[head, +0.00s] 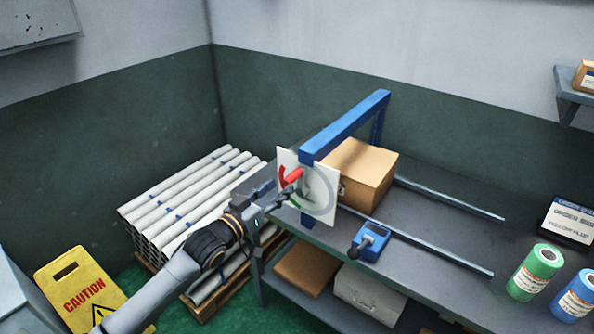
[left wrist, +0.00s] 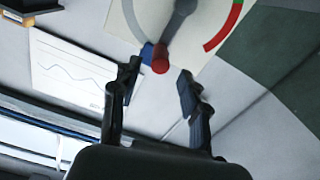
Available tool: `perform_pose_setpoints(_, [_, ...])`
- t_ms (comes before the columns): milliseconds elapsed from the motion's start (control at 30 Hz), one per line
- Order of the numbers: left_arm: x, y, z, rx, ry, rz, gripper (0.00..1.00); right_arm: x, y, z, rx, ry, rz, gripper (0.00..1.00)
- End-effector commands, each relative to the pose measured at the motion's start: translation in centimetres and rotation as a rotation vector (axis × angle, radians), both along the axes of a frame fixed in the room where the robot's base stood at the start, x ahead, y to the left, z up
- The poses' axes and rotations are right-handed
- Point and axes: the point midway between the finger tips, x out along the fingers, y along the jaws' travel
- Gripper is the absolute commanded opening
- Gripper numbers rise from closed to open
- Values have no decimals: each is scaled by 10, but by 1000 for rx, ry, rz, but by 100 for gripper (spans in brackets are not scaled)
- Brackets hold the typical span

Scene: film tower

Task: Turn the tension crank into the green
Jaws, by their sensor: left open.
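The tension crank sits on a white dial plate (head: 328,177) on the blue frame (head: 345,126). In the left wrist view the crank's grey arm (left wrist: 181,20) ends in a red knob (left wrist: 160,62). The dial shows a grey arc, a red arc (left wrist: 221,32) and a green part (left wrist: 236,4). The arm points away from the red and green. My left gripper (head: 287,192) is open in front of the plate. In the left wrist view its fingers (left wrist: 159,88) stand either side of the knob's line, with a gap between. My right gripper is not in view.
A cardboard box (head: 362,174) stands behind the frame on the grey bench (head: 440,245). A blue clamp-like device (head: 370,243) and rails lie nearby. Green (head: 535,272) and blue (head: 577,296) canisters stand at the right. Stacked tubes (head: 185,200) and a yellow caution sign (head: 75,285) are at left.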

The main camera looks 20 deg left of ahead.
Motion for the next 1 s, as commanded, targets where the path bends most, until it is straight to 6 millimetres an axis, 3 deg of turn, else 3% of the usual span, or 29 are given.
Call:
perform_pose_setpoints(200, [41,-15,3,1,-1,0,45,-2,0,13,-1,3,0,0])
perform_pose_setpoints(400, [67,-24,2,1,-1,0,45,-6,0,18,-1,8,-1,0])
perform_pose_setpoints(600, [79,-29,0,2,-1,0,45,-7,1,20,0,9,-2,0])
perform_pose_setpoints(900, [80,-29,0,2,-1,0,45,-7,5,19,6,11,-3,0])
perform_pose_setpoints(933, [80,-29,0,2,-1,0,43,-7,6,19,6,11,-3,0])
perform_pose_setpoints(1000, [80,-29,0,2,-1,0,28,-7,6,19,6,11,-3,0])
